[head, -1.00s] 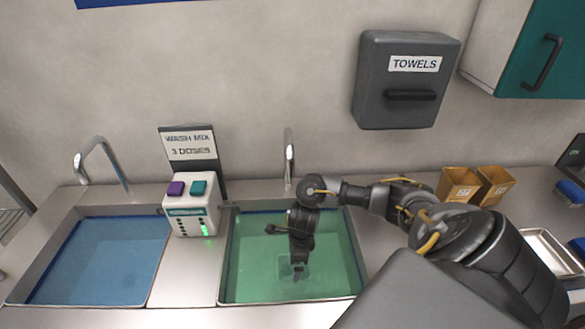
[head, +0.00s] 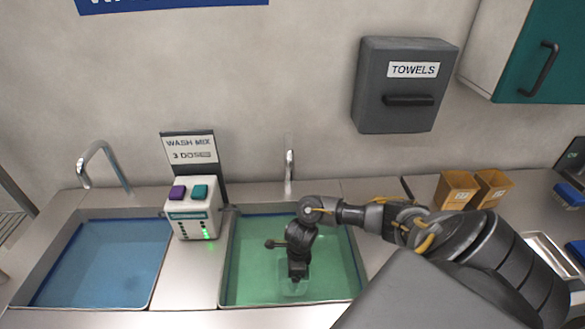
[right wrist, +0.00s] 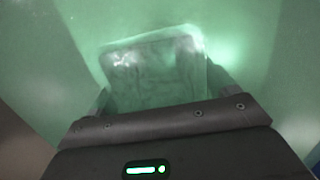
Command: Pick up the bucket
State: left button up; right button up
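Nothing in view is plainly a bucket. A clear, box-like container (head: 293,288) is in the green liquid of the right sink. It fills the middle of the right wrist view (right wrist: 155,75), its outline blurred by the liquid. My right gripper (head: 296,279) points down into this sink, its fingers on either side of the container and seemingly shut on it. The fingertips are partly hidden by the liquid and the container. My left gripper is not in view.
A left sink (head: 105,260) holds blue liquid. Between the sinks stands a white dispenser (head: 190,215) with purple and teal buttons. Tan boxes (head: 457,190) stand on the right counter. A towel dispenser (head: 400,85) hangs above.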

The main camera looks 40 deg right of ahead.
jog(key=c, duration=0.4)
jog(key=shift+o, duration=0.2)
notch_tip(320, 180, up, 25)
jog(key=p, duration=0.8)
dwell(0.6)
jog(key=shift+r, duration=0.1)
